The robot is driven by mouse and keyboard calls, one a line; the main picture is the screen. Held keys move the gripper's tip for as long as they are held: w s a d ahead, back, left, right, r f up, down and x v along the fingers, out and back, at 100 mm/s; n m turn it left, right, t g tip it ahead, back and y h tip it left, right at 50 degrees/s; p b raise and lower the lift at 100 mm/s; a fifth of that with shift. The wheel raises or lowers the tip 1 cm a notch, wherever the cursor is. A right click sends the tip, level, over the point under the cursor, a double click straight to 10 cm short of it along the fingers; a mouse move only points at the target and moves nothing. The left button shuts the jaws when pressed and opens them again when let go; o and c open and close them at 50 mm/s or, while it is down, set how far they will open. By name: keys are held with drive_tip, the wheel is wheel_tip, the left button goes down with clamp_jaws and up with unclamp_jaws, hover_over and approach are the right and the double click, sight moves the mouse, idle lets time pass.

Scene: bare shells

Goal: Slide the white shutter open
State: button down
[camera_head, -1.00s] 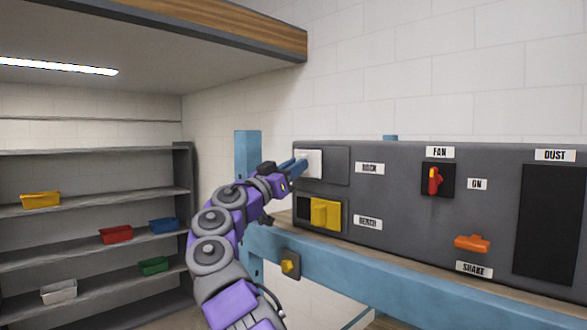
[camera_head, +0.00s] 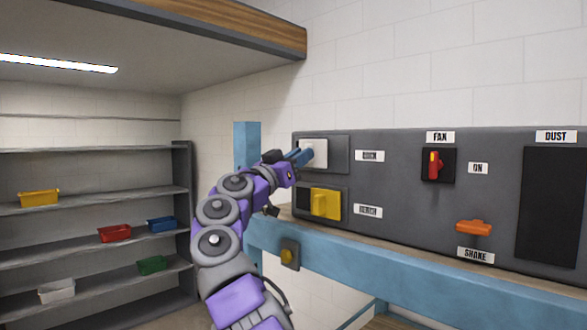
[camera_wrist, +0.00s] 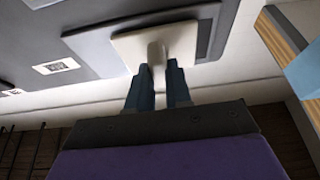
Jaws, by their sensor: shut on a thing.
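The white shutter (camera_head: 320,149) sits in the upper left dark frame of the grey panel, left of an upper label too blurred to read. My gripper (camera_head: 304,155) is at the shutter's left part. In the wrist view, my gripper (camera_wrist: 157,84) is shut on the shutter's upright white handle (camera_wrist: 156,52), one blue finger on each side. The white plate (camera_wrist: 185,40) shows behind the handle. A narrow dark strip (camera_wrist: 203,38) shows beside the plate's right edge in that view. The fingers partly hide the handle in the head view.
A yellow slider (camera_head: 326,204) sits just below the shutter. A red fan switch (camera_head: 434,166) and an orange shake handle (camera_head: 474,227) are farther right. A blue beam (camera_head: 400,270) runs below the panel. Shelves (camera_head: 90,230) with coloured bins stand at the left.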

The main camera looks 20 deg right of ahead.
sight(325, 149)
drive_tip(key=shift+s+d+f+b, duration=0.1)
drive_tip(key=shift+s+d+b, duration=0.15)
drive_tip(key=shift+s+b, duration=0.45)
drive_tip(key=shift+s+d+r+b, duration=0.1)
drive_tip(key=shift+s+d+b, duration=0.15)
drive_tip(key=shift+s+b, duration=0.4)
drive_tip(key=shift+s+d+f+b, duration=0.1)
drive_tip(key=shift+s+d+b, duration=0.15)
drive_tip(key=shift+s+b, duration=0.4)
drive_tip(key=shift+w, duration=0.1)
drive_tip(key=c, duration=1.5)
unclamp_jaws()
drive_tip(key=o, duration=0.5)
drive_tip(key=shift+s, duration=0.25)
drive_tip(key=shift+c, duration=0.2)
drive_tip(key=shift+w+a, duration=0.1)
drive_tip(key=shift+w, duration=0.05)
drive_tip(key=b+v, duration=0.6)
drive_tip(key=v, duration=1.1)
drive_tip(key=shift+a+f, duration=0.15)
drive_tip(key=shift+a, duration=0.1)
